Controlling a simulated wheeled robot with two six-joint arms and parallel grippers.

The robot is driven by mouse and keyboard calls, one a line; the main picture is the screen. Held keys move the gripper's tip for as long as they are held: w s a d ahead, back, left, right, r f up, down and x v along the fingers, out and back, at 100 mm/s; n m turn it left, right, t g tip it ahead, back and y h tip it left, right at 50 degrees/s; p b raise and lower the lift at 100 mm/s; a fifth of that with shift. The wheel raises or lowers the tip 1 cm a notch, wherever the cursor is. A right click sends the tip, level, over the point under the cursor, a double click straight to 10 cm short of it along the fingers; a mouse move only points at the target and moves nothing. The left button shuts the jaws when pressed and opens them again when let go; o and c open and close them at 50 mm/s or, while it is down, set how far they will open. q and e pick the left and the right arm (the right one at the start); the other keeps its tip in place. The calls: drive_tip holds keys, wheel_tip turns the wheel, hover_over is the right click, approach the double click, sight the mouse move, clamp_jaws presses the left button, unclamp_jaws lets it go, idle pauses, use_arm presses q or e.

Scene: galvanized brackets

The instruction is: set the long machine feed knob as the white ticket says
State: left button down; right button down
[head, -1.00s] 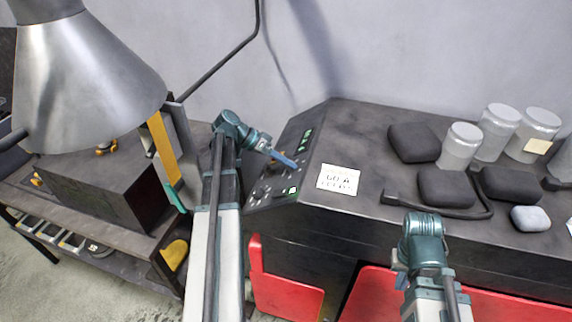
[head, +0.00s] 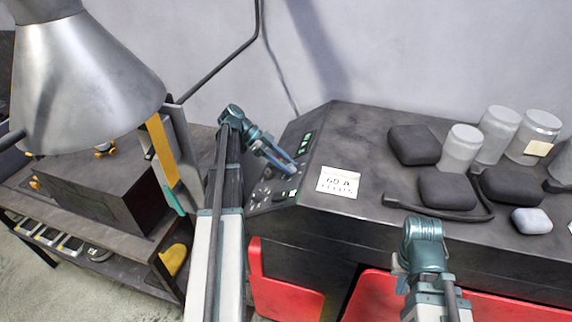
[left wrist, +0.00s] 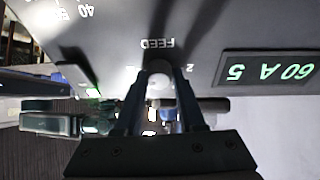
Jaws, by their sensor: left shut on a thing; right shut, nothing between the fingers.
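The machine's sloped control panel (head: 262,192) carries small knobs and green displays. In the left wrist view a pale round feed knob (left wrist: 160,86) sits beside the word FEED. My left gripper (head: 287,166) is at the panel, its fingers shut on this knob, also seen in the left wrist view (left wrist: 160,100). The fingers hide part of the knob and its scale. A green display (left wrist: 268,70) seems to show 60 A 5. The white ticket (head: 339,181) lies on the machine top and reads 60 A; its smaller lines are blurred. My right gripper (head: 399,268) is empty, mostly hidden by its arm.
Dark pads (head: 414,145) and grey jars (head: 460,148) stand on the machine top, right of the ticket. A dark curved handle (head: 425,206) lies before them. A large metal hood (head: 80,85) and a bench (head: 120,240) are on the left.

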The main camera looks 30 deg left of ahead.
use_arm(q)
drive_tip(key=shift+m+g, duration=0.3)
drive_tip(key=shift+m, duration=0.9)
drive_tip(key=c, duration=0.8)
unclamp_jaws()
drive_tip(key=shift+r, duration=0.15)
